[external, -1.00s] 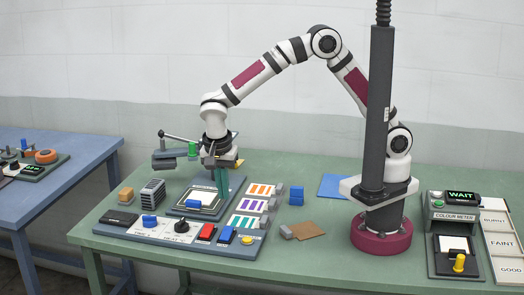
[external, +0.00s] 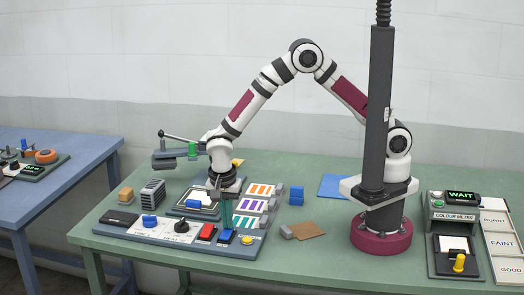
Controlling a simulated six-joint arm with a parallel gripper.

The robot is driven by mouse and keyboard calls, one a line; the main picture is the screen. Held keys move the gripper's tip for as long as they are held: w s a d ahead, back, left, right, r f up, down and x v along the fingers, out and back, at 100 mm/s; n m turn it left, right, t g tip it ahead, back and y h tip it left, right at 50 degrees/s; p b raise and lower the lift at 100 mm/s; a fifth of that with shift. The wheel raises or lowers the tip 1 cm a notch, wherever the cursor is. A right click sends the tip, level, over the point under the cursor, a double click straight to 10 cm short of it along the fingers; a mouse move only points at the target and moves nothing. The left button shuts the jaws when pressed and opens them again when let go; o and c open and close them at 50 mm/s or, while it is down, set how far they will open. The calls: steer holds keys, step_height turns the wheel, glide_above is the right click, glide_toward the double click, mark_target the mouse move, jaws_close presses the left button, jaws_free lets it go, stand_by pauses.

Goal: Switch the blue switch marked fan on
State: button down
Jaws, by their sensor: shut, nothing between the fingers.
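The control panel (external: 131,233) lies along the front of the green table. A blue rocker switch (external: 225,237) sits on it, just right of a red switch (external: 207,232). A second blue part (external: 149,221) is on the panel's left. I cannot read which is marked fan, nor tell the blue switch's position. My gripper (external: 227,226) points down with its teal fingers shut and empty. The fingertips are right at the far edge of the blue rocker switch and overlap it in the picture; I cannot tell whether they touch it.
A black dial (external: 182,227) and a yellow button (external: 247,240) flank the switches. Trays with orange, purple and green strips (external: 252,205) lie close right of my fingers. A blue block (external: 296,195) and a brown sheet (external: 308,229) are farther right. A lever press (external: 180,152) stands behind.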

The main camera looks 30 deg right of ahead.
steer(key=shift+f, duration=0.15)
steer(key=shift+s+a, duration=0.55)
step_height(320, 180, up, 14)
steer(key=s+a, duration=0.2)
stand_by(0.4)
